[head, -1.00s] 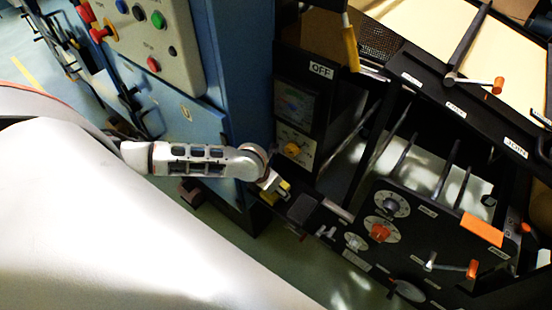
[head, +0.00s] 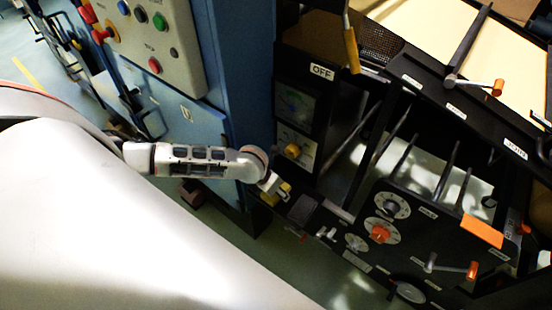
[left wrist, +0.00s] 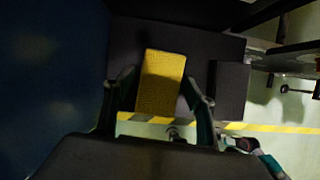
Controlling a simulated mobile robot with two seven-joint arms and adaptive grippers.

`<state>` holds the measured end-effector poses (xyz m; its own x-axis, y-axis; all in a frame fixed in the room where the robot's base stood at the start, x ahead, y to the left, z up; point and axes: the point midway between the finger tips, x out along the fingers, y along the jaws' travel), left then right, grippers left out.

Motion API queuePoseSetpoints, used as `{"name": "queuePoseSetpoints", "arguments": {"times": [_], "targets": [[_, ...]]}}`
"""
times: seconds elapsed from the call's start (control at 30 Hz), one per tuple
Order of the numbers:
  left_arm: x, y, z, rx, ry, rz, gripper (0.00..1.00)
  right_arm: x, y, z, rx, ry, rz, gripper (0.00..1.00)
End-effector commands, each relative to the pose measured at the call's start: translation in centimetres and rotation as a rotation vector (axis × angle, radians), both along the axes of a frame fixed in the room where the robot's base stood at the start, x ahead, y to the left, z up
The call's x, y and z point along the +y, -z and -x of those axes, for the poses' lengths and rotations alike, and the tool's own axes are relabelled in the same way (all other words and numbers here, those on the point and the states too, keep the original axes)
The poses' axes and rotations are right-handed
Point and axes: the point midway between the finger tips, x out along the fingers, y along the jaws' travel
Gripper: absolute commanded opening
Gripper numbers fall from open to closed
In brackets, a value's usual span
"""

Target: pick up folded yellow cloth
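The folded yellow cloth (left wrist: 162,82) is a flat, textured rectangle on a dark shelf in the left wrist view. In the head view only small yellow parts of the cloth (head: 285,188) show beside my gripper, which hides the rest. My left gripper (left wrist: 159,78) is open, with one finger on each side of the cloth. A gap seems to remain at each finger; whether either touches the cloth I cannot tell. In the head view my left gripper (head: 273,185) is at the shelf, below the OFF panel. My right gripper is in neither view.
A dark block (left wrist: 232,90) lies on the shelf just right of the cloth. A blue cabinet wall (head: 247,80) stands close on the left. The black machine panel with dials (head: 390,207) is to the right. Green floor with a yellow-striped line (left wrist: 270,128) shows beyond the shelf edge.

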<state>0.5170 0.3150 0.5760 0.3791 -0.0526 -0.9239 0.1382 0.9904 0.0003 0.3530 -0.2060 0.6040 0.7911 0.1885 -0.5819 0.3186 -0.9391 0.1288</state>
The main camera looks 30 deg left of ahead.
Motion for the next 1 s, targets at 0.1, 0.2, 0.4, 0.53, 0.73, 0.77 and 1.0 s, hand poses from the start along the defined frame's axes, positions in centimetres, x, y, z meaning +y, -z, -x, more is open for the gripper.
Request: {"name": "queuePoseSetpoints", "arguments": {"times": [0.1, 0.2, 0.4, 0.53, 0.73, 0.77, 1.0], "targets": [[0.0, 0.0, 0.0, 0.0, 0.0, 0.0, 0.21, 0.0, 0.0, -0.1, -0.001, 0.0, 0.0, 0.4], [0.0, 0.0, 0.0, 0.001, 0.0, 0.0, 0.21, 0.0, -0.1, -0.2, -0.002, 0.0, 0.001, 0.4], [0.0, 0.1, 0.1, 0.001, 0.0, 0.0, 0.21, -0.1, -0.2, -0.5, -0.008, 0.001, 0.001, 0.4], [0.0, -0.1, 0.1, 0.002, -0.001, 0.001, 0.21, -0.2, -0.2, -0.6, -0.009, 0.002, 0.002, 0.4], [0.0, -2.5, -0.2, -0.004, 0.0, 0.001, 0.21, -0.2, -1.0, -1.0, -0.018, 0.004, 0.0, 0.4], [0.0, -3.2, -0.2, -0.006, 0.0, 0.001, 0.21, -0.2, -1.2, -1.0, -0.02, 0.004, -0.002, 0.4], [0.0, -9.7, -0.2, -0.008, 0.002, 0.0, 0.21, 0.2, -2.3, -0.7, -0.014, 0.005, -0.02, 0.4]]}}
